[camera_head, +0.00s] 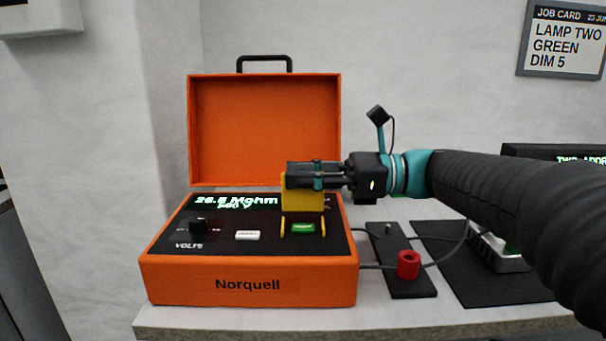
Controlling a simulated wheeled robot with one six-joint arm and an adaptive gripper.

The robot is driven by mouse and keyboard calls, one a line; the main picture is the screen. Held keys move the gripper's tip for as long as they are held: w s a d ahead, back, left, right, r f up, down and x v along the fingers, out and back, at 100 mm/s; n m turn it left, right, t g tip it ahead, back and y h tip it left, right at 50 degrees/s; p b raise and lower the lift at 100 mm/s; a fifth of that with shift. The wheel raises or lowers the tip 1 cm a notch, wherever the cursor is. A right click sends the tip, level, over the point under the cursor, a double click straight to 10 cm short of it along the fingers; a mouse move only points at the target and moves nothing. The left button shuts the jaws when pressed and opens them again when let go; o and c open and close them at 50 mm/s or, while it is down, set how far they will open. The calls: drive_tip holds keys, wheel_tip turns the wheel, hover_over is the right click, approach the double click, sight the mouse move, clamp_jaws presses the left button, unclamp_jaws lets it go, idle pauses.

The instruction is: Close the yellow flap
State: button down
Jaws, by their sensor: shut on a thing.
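The yellow flap (303,199) stands upright on the black panel of the orange Norquell case (180,280). It is raised behind a green button (303,228), which is uncovered. My gripper (300,176) comes in from the right and is shut on the upper edge of the flap. The fingers hide the top of the flap, and part of the panel behind it is also hidden.
The case's orange lid (264,125) stands open behind my gripper. A black knob (199,226) and a white button (247,235) are on the panel's left. A red cylinder (408,265) stands on a black strip (388,245) to the right, with cables nearby.

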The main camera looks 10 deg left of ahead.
sight(304, 238)
drive_tip(key=shift+s+n, duration=0.1)
drive_tip(key=shift+n, duration=0.2)
drive_tip(key=s+n+b, duration=0.1)
drive_tip(key=n+b, duration=0.1)
drive_tip(key=n, duration=0.1)
drive_tip(key=s+n+b, duration=0.1)
drive_tip(key=n, duration=0.1)
drive_tip(key=shift+s+d+f, duration=0.3)
drive_tip(key=shift+s+d, duration=0.05)
drive_tip(key=n+b, duration=0.1)
drive_tip(key=s+f+n+b, duration=0.1)
drive_tip(key=n+b, duration=0.1)
drive_tip(key=shift+s+d+n+b, duration=0.2)
drive_tip(key=shift+s+n+b, duration=0.1)
drive_tip(key=shift+s+d+f+n+b, duration=0.1)
drive_tip(key=shift+s+f+n+b, duration=0.15)
drive_tip(key=shift+n+b, duration=0.55)
drive_tip(key=shift+s+d+f+n+b, duration=0.1)
drive_tip(key=shift+s+n+b, duration=0.25)
drive_tip(key=shift+n+b, duration=0.4)
drive_tip(key=c, duration=1.1)
unclamp_jaws()
drive_tip(key=v, duration=1.2)
drive_tip(key=shift+f, duration=0.1)
